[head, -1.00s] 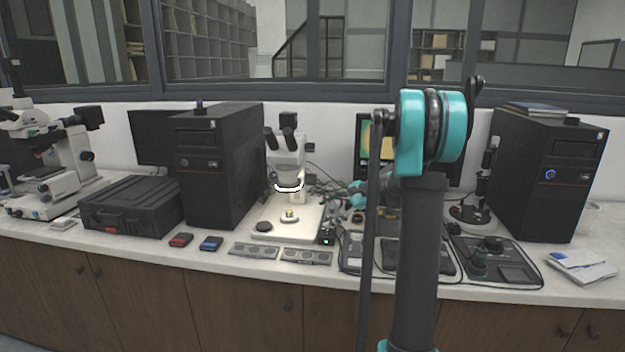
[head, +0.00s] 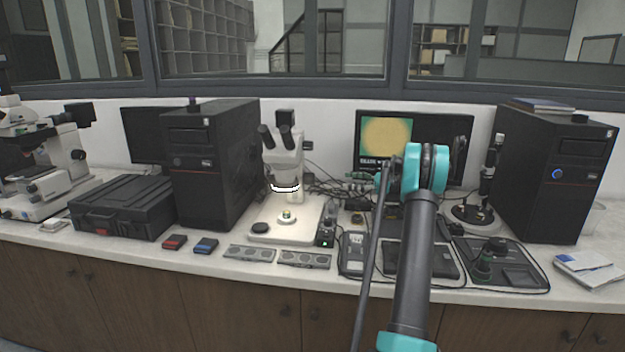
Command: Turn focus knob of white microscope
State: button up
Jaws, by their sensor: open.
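A white microscope (head: 284,160) with black eyepieces and a lit white ring stands on a pale base (head: 268,232) at the middle of the bench. A small dark knob (head: 308,146) shows at the right of its head; I cannot tell if it is the focus knob. A larger white microscope (head: 45,165) stands at the far left. My gripper (head: 349,186) is small in view, right of the middle microscope and apart from it, among dark cables. It is open and appears empty; my arm partly hides its wrist.
A black computer tower (head: 212,165) stands close left of the middle microscope. A monitor (head: 387,140) is behind my arm. Flat dark control units (head: 500,265) and cables fill the bench at right. Slide holders (head: 249,253) lie at the front edge.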

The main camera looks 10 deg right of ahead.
aim_at(314, 178)
jog(key=x, duration=1.5)
jog(key=shift+w, duration=0.1)
jog(key=shift+c, duration=0.3)
jog(key=c, duration=1.1)
jog(key=shift+n, duration=0.3)
jog(key=shift+f+n, duration=0.1)
jog(key=shift+n, duration=3.1)
